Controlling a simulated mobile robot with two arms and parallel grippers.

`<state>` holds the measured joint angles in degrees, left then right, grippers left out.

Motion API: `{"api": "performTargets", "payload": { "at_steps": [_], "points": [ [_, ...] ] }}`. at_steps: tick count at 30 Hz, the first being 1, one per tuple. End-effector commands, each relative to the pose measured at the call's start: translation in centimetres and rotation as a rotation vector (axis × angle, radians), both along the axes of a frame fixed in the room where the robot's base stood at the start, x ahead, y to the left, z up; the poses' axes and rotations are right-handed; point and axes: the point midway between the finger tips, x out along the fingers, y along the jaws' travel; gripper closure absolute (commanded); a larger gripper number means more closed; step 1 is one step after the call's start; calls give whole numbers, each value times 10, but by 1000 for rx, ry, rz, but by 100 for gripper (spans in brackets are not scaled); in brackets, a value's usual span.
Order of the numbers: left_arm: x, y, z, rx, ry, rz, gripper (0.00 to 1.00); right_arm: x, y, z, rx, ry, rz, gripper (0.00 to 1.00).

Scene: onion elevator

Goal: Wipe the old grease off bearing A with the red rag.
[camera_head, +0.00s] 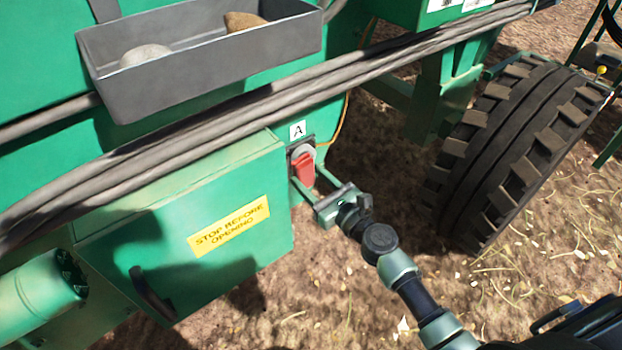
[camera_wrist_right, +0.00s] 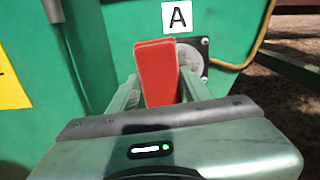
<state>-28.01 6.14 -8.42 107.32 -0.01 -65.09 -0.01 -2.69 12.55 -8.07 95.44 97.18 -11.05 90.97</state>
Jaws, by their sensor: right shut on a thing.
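Bearing A (camera_head: 303,150) is a round grey part on a dark plate on the green machine, under a white label "A" (camera_head: 297,130). My right gripper (camera_head: 305,180) is shut on the red rag (camera_head: 305,170) and holds it in front of the bearing. In the right wrist view the folded rag (camera_wrist_right: 157,75) stands upright between the fingers and covers the left part of the bearing (camera_wrist_right: 193,62). I cannot tell whether the rag touches the bearing. Any grease on the bearing is too small to make out. My left gripper is not in view.
A green box with a yellow "STOP BEFORE OPENING" sign (camera_head: 229,226) juts out left of the bearing. Thick grey hoses (camera_head: 250,105) run above it, below a grey tray (camera_head: 200,60) holding two lumps. A large tyre (camera_head: 520,150) stands at right. Bare ground lies between.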

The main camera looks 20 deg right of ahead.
Motion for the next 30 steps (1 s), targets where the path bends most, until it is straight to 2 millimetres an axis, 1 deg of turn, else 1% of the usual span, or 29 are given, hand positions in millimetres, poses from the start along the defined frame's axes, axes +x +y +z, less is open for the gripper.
{"api": "performTargets", "payload": {
  "at_steps": [8,30],
  "points": [
    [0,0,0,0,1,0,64,1,0,0,1,-1,0,84],
    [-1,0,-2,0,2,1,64,15,6,1,2,-2,0,84]
  ]
}}
